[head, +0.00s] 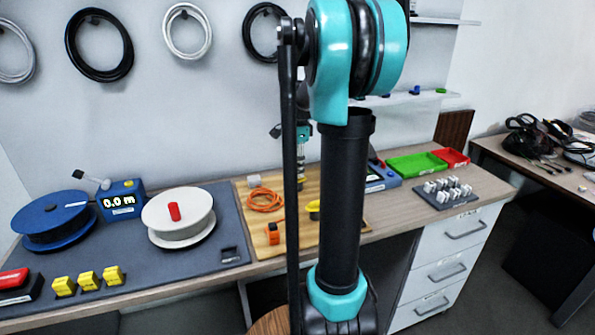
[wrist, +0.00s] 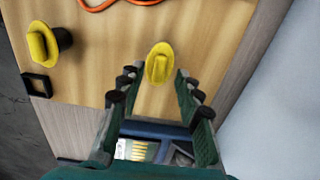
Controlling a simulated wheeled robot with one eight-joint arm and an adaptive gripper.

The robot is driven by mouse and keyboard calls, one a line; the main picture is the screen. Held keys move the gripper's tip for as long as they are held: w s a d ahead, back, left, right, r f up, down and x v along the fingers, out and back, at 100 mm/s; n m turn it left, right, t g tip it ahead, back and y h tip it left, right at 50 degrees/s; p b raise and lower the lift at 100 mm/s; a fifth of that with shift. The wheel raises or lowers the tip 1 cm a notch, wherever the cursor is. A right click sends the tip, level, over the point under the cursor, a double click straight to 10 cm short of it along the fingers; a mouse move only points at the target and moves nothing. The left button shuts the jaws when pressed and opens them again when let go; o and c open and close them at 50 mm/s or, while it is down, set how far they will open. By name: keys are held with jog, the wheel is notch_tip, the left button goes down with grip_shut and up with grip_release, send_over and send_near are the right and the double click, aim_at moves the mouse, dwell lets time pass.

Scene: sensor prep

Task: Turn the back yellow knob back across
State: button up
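The back yellow knob (wrist: 159,64) shows in the wrist view on the wooden board (wrist: 110,50), its raised grip running roughly up and down the picture. My gripper (wrist: 160,88) is open, with one finger on each side of the knob's line, and I see no clear contact. A second yellow knob (wrist: 45,45) on a dark base stands to the left, near the board's edge.
An orange cable (head: 264,200) lies coiled on the board. A white reel (head: 180,215) is to the left. The wall stands close behind.

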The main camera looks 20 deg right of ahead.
notch_tip(320, 180, up, 10)
jog(key=shift+r, duration=0.2)
dwell(0.5)
